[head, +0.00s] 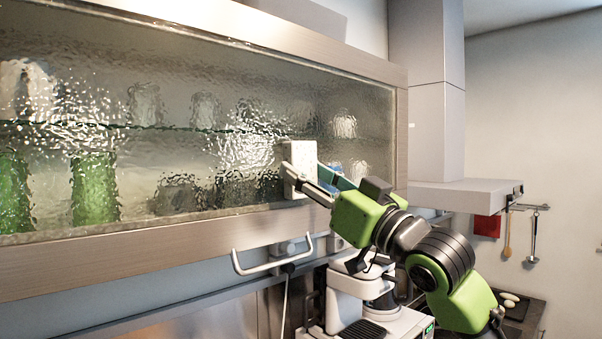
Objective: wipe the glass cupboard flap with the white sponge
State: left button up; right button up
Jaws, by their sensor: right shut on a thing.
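The glass cupboard flap (190,110) fills the left and middle of the head view. It has rippled glass in a metallic frame and looks shut. The white sponge (298,160) is a pale upright block against the lower right part of the glass. My right gripper (305,180) is shut on the sponge and comes from the lower right. The sponge appears to touch the glass, though exact contact is hard to tell. My left gripper is not in view.
A handle bar (262,268) sticks out below the flap. A white coffee machine (365,300) stands below my right arm. A range hood (465,194) is right of the cupboard. Utensils (532,238) and a red cloth (487,226) hang on the right wall.

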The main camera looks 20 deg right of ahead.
aim_at(236, 167)
jog(key=shift+w+d+f, duration=0.1)
jog(key=shift+w+d, duration=0.15)
jog(key=shift+d, duration=0.4)
jog(key=shift+w+d, duration=0.25)
jog(key=shift+d, duration=0.35)
jog(key=shift+s+a+p, duration=0.1)
jog(key=shift+s+a, duration=0.85)
jog(key=shift+a, duration=1.35)
jog(key=shift+s+a+p, duration=0.15)
jog(key=shift+s+a, duration=0.8)
jog(key=shift+a, duration=1.4)
jog(key=shift+s+a+p, duration=0.1)
jog(key=shift+s+a, duration=0.85)
jog(key=shift+a, duration=1.35)
jog(key=shift+d, duration=0.1)
jog(key=shift+s+d, duration=0.35)
jog(key=shift+s, duration=0.5)
jog(key=shift+s+d, duration=0.25)
jog(key=shift+s, duration=0.35)
jog(key=shift+s+d, duration=0.3)
jog(key=shift+s, duration=0.3)
jog(key=shift+s+d, duration=0.25)
jog(key=shift+s, duration=0.35)
jog(key=shift+s, duration=0.1)
jog(key=shift+s+d, duration=0.3)
jog(key=shift+s, duration=0.4)
jog(key=shift+s+d, duration=0.3)
jog(key=shift+s, duration=0.35)
